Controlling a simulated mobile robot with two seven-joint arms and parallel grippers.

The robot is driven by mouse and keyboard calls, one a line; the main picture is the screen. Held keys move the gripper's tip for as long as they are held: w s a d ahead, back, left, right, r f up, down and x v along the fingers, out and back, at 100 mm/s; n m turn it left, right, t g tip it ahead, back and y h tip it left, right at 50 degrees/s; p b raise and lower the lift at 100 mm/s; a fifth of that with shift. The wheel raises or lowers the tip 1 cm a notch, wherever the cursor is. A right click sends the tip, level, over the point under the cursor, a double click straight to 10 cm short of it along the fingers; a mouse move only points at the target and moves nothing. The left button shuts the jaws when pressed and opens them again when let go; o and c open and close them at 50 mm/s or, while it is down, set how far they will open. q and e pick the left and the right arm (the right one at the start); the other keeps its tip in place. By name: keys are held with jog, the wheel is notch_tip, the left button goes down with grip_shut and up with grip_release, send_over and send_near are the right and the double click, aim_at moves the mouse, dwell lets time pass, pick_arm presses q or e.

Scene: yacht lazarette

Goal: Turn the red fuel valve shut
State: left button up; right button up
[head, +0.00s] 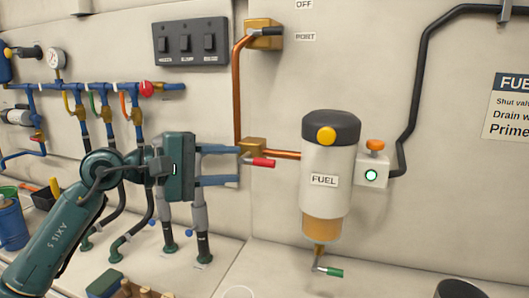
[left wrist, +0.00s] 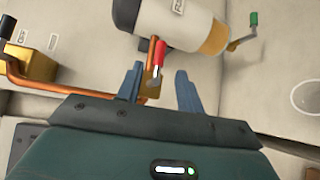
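The red fuel valve lever (head: 263,162) has a red grip on a short metal shank, below a brass valve body (head: 252,146) on the copper pipe. In the head view it points right, roughly along the pipe toward the filter marked FUEL (head: 323,180). My left gripper (head: 241,166) is open, its two blue fingers reaching right toward the lever. In the left wrist view the metal shank shows between the spread fingers (left wrist: 159,70), and the red grip (left wrist: 161,57) extends past their tips. I see no clear contact. My right gripper is not in view.
A green-handled drain (head: 330,271) hangs under the filter. A box with a green light (head: 372,173) is at its right. Another brass valve (head: 264,34) with a dark handle sits above. Blue pipes with several coloured levers and upright hoses are on the left, behind my arm.

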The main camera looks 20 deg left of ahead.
aim_at(258, 163)
pick_arm(q)
jog(key=p+x, duration=0.2)
jog(key=x, duration=0.6)
jog(key=shift+c, duration=0.3)
grip_shut()
